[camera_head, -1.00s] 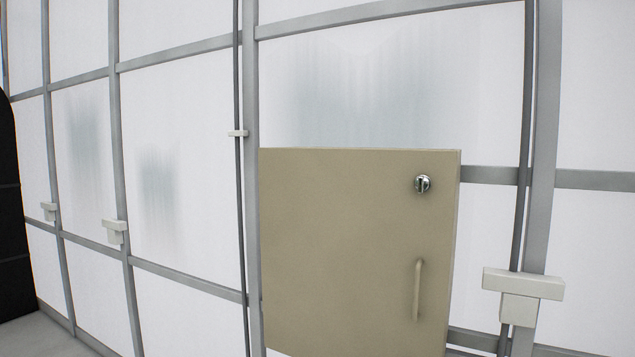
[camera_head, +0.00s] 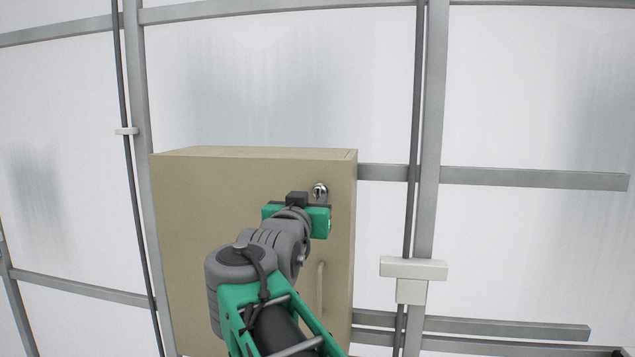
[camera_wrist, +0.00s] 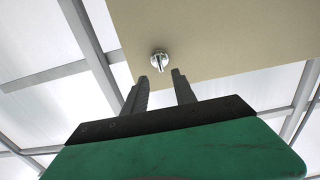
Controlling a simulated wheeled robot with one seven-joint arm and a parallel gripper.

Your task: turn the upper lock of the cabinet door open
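The beige cabinet door (camera_head: 200,200) is closed and faces me in the head view. Its upper lock (camera_head: 320,190), a small round silver knob, sits near the door's upper right corner; in the wrist view the lock (camera_wrist: 160,61) shows a slim raised turn piece. My gripper (camera_head: 322,198) is in front of the door just at the lock, partly hidden by its own body in the head view. In the wrist view my gripper's two dark fingers (camera_wrist: 159,76) are apart and empty, with the lock beyond and between their tips. They do not appear to touch it.
A vertical door handle (camera_head: 320,288) is below the lock, partly beside my arm. White panels with grey metal frame bars (camera_head: 433,130) surround the cabinet. A pale block fitting (camera_head: 413,270) is on the bar to the right.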

